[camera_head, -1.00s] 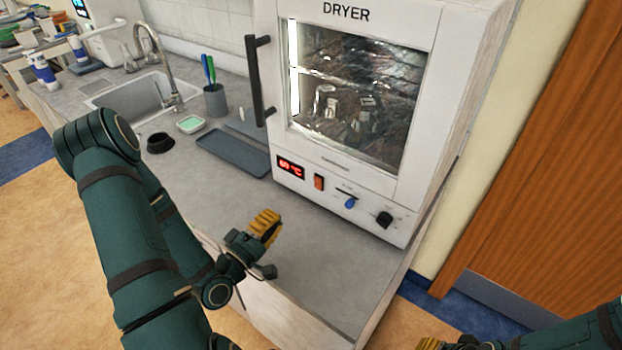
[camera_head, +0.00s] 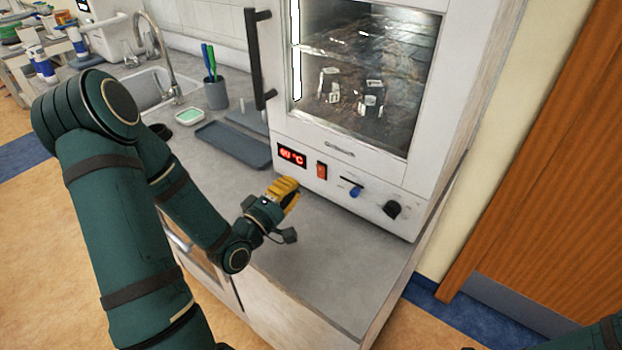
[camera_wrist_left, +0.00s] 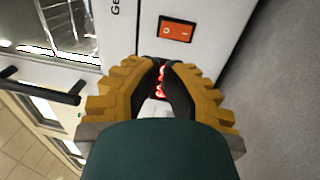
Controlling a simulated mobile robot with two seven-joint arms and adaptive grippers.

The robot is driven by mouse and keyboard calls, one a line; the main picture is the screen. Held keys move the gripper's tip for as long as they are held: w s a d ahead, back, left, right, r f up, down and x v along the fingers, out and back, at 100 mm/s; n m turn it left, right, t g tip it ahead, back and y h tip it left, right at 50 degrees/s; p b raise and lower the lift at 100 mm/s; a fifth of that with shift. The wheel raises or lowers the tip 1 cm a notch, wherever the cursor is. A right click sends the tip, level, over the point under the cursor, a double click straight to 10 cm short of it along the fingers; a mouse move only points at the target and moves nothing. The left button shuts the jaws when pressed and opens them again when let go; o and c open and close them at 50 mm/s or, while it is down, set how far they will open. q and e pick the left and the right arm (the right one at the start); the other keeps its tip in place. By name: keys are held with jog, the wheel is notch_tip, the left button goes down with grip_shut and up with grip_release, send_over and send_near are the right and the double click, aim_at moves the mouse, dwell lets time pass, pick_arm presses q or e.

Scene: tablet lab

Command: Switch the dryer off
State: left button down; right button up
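The white dryer (camera_head: 300,128) stands on the counter, its glass door closed. Its red rocker switch (camera_head: 321,170) is on the lower front panel, right of the lit red display (camera_head: 292,156). In the left wrist view the switch (camera_wrist_left: 176,29) looks orange-red with white marks; which side is pressed I cannot tell. My left gripper (camera_head: 292,189) is in front of the panel, below and left of the switch, apart from it. Its yellow fingers (camera_wrist_left: 161,65) are together with nothing held; part of the red display shows between them. My right gripper is out of view.
A blue slider (camera_head: 355,191) and black knob (camera_head: 392,209) sit right of the switch. The door handle (camera_head: 258,60) sticks out at left. A grey tray (camera_head: 232,146) and pen cup (camera_head: 215,94) stand left. The counter front (camera_head: 330,255) is clear.

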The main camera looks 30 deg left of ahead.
aim_at(317, 162)
pick_arm(q)
jog(key=w+b, duration=0.1)
jog(key=w, duration=0.1)
jog(key=w+b, duration=0.2)
jog(key=w+d+r+b, duration=0.1)
jog(key=w, duration=0.2)
jog(key=shift+w, duration=0.1)
jog(key=shift+a, duration=0.1)
dwell(0.4)
